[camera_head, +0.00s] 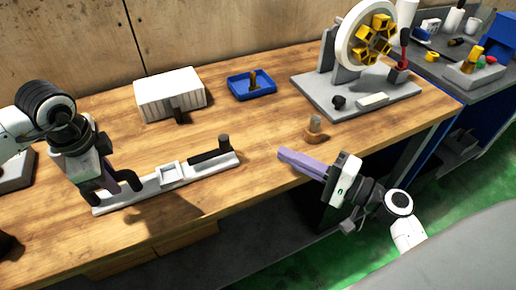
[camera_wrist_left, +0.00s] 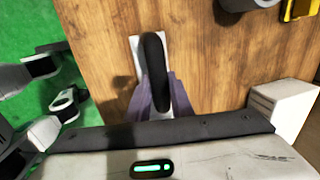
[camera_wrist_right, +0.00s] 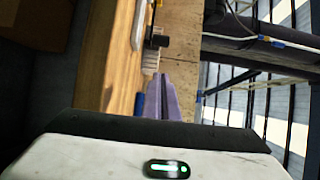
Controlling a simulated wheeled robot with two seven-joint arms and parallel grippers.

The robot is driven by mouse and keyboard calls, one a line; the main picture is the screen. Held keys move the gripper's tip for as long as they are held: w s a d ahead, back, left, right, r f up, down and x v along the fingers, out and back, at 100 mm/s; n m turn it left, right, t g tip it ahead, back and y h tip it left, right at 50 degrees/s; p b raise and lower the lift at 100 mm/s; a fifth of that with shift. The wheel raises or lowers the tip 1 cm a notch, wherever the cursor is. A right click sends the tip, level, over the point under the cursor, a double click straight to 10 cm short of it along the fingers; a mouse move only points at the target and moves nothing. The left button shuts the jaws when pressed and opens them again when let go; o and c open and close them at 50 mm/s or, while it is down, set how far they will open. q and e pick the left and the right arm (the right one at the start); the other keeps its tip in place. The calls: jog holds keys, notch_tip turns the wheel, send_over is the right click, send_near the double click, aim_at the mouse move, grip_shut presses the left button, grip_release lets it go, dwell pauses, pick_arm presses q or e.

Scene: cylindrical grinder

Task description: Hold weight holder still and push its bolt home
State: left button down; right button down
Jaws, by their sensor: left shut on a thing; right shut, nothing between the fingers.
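The weight holder (camera_head: 205,171) looks like a long light-grey bar with a square recess, lying on the bench near the front edge. Its bolt looks like a black rod with an upright knob (camera_head: 223,144) at the bar's right end. My left gripper (camera_head: 103,182) is shut on a black handle at the bar's left end; the handle (camera_wrist_left: 154,62) shows between the purple fingers in the left wrist view. My right gripper (camera_head: 284,154) is shut and empty, right of the bolt and apart from it, its purple fingers pointing left.
A white ribbed block (camera_head: 170,94) and a blue tray (camera_head: 250,88) stand behind the bar. An orange-brown piece with a grey peg (camera_head: 315,129) sits behind my right gripper. A wheel machine (camera_head: 350,100) stands at the back right. Bench between bolt and right gripper is clear.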

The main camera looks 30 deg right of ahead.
jog(key=x, duration=0.7)
jog(key=shift+w+a, duration=0.1)
jog(key=shift+w, duration=0.1)
jog(key=a, duration=0.1)
jog(key=w+a, duration=0.1)
jog(key=a, duration=0.1)
jog(key=shift+w+a, duration=0.1)
jog(key=shift+w, duration=0.1)
jog(key=shift+w+a, duration=0.15)
jog(key=shift+a, duration=0.35)
pick_arm(q)
jog(key=shift+d, duration=0.1)
pick_arm(e)
jog(key=shift+a, duration=2.7)
